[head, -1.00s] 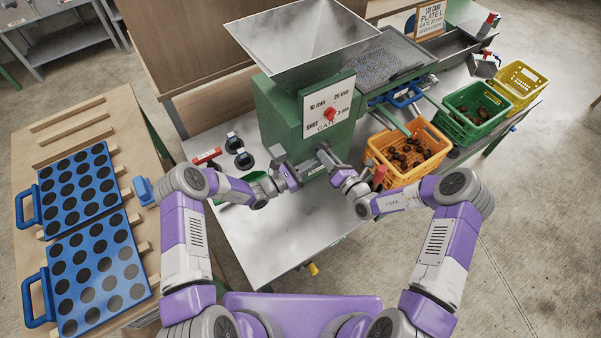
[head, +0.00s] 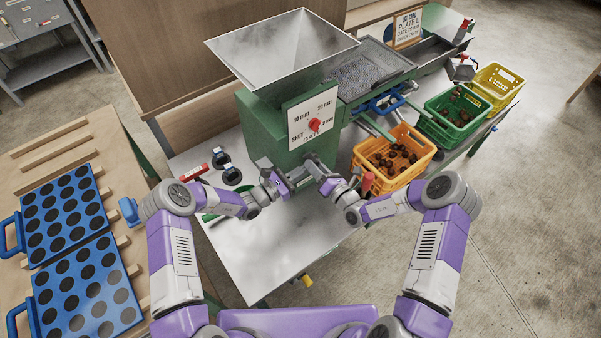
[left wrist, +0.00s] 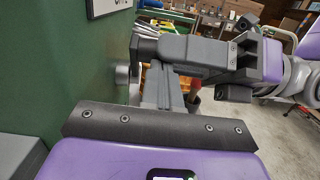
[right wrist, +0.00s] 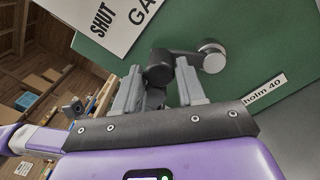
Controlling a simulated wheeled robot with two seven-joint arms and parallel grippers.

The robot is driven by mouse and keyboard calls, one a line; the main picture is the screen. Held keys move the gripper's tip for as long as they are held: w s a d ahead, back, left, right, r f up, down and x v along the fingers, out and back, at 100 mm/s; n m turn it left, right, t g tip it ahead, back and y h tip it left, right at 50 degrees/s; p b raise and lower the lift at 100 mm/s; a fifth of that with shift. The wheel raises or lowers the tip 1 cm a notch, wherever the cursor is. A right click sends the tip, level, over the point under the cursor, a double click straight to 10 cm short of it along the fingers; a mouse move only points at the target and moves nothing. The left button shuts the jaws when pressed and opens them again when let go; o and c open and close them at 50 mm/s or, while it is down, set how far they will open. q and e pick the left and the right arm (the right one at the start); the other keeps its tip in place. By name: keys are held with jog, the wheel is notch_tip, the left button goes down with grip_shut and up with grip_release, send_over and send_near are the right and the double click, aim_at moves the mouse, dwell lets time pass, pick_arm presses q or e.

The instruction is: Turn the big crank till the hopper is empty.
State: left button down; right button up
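The steel hopper (head: 285,55) sits on the green machine body (head: 262,130); I see bare grey inner walls and no chestnuts, but its bottom is hidden. The crank (right wrist: 185,58) is on the machine's front, with a round metal hub and dark handle in the right wrist view. My right gripper (right wrist: 158,88) has its fingers on either side of that handle and appears shut on it. My left gripper (left wrist: 163,85) is beside the machine front, left of the crank, its fingers together with nothing seen between them. The gate dial (head: 314,125) has a red knob; its exact setting is unclear.
Orange (head: 430,148), green (head: 440,130) and yellow (head: 512,82) crates stand at right, with chestnuts in the orange and green ones. A red-handled tool (head: 197,172) and dark weights (head: 231,176) lie left of the machine. Blue trays (head: 95,245) lie on the left table.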

pick_arm(q)
jog(key=shift+d+r, duration=0.2)
jog(key=shift+r, duration=0.1)
pick_arm(e)
jog(key=shift+o, duration=1.3)
jog(key=shift+s+a+f, duration=0.2)
jog(key=shift+f, duration=0.05)
